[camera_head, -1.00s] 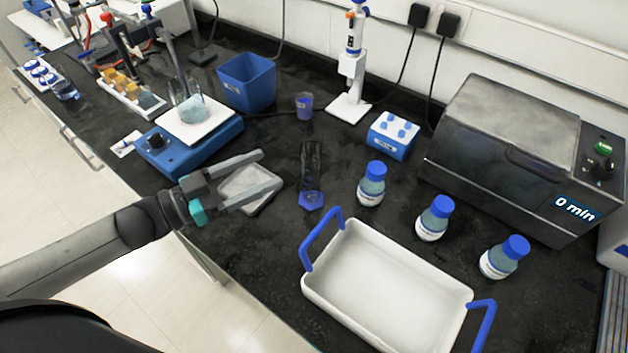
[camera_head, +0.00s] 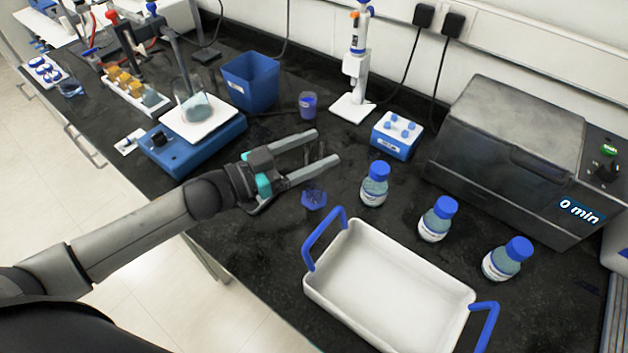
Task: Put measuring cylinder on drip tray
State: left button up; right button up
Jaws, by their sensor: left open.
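The measuring cylinder is clear with a blue base (camera_head: 313,200) and stands upright on the dark bench, near the middle of the head view. My left gripper (camera_head: 327,146) is open. Its fingers reach over the cylinder, and the clear upper part shows faintly between them; I cannot tell whether they touch it. The small shallow pale tray, likely the drip tray, is hidden behind my left gripper and wrist. My right gripper is not in view.
A large white tray (camera_head: 385,290) with blue handles stands in front. Several blue-capped bottles, one of them here (camera_head: 374,185), stand to the right. A blue stirrer plate (camera_head: 165,158) with a beaker and a blue bin (camera_head: 250,85) stand to the left and behind.

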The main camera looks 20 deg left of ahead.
aim_at(321, 148)
pick_arm(q)
jog(key=shift+x, duration=1.6)
jog(key=shift+s+d, duration=0.1)
jog(key=shift+c, duration=0.3)
grip_shut()
